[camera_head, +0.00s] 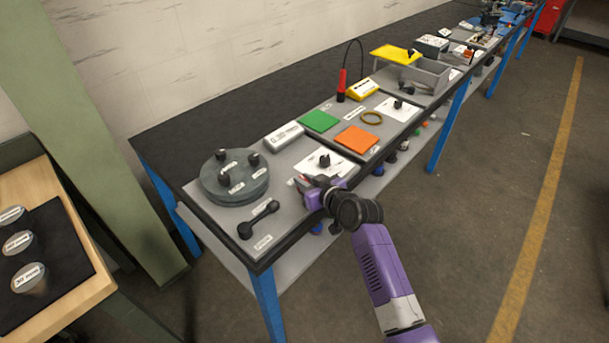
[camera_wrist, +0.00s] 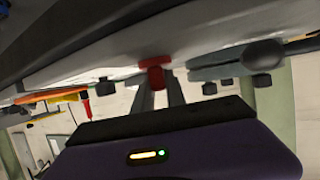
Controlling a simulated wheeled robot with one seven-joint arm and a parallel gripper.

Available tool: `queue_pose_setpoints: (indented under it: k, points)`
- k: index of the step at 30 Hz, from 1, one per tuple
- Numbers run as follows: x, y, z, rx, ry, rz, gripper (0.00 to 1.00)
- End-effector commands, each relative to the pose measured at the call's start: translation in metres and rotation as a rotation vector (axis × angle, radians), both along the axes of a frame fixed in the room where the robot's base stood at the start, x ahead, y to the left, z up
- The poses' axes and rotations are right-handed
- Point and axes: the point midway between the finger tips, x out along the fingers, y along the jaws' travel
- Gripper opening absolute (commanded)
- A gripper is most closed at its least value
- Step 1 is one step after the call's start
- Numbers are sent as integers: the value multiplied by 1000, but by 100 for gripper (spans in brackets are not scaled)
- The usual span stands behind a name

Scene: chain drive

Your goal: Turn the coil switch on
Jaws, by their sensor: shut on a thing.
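My gripper (camera_head: 306,186) is at the front edge of the near bench, beside the grey board with the round grey disc. In the wrist view its two grey fingers (camera_wrist: 160,92) are shut on a small red knob (camera_wrist: 152,74). The knob sits at the fingertips, against a pale surface. In the head view the gripper and wrist hide most of this spot. I cannot read a label that names the coil switch, so I cannot tell whether the knob's position is on or off.
The round disc (camera_head: 235,180) with black knobs and a black lever (camera_head: 258,220) lie left of my gripper. A white card with a black knob (camera_head: 324,161) is just behind it. Green (camera_head: 319,121) and orange (camera_head: 357,139) plates lie further along. The floor at right is clear.

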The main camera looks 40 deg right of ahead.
Motion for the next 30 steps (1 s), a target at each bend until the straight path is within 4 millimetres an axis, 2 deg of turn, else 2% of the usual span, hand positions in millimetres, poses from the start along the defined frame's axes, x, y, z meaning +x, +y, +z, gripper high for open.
queue_pose_setpoints:
  k: [5,30]
  points:
    - [0,2,4,-4,1,-93,0]
    - [2,2,-8,0,-6,-580,0]
